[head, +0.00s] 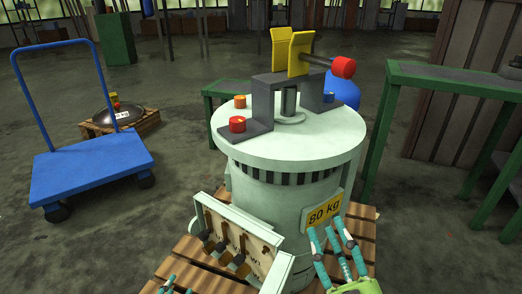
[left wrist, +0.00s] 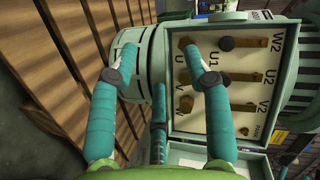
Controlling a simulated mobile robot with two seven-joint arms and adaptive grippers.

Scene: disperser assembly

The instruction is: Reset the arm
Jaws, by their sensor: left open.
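My left gripper (head: 172,286) shows only by its teal fingertips at the bottom edge of the head view. In the left wrist view my left gripper (left wrist: 158,64) has its fingers spread with nothing between them, in front of the open terminal box (left wrist: 240,80). The terminal box also shows in the head view (head: 232,245), on the front of the pale green machine (head: 290,190). My right gripper (head: 330,240) is in front of the machine by the yellow "80 kg" label (head: 323,211); its fingers are spread and empty.
The machine stands on a wooden pallet (head: 195,262). A grey bracket with yellow plates (head: 290,52) and a red-ended bar sits on its top. A green table (head: 455,82) is at right.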

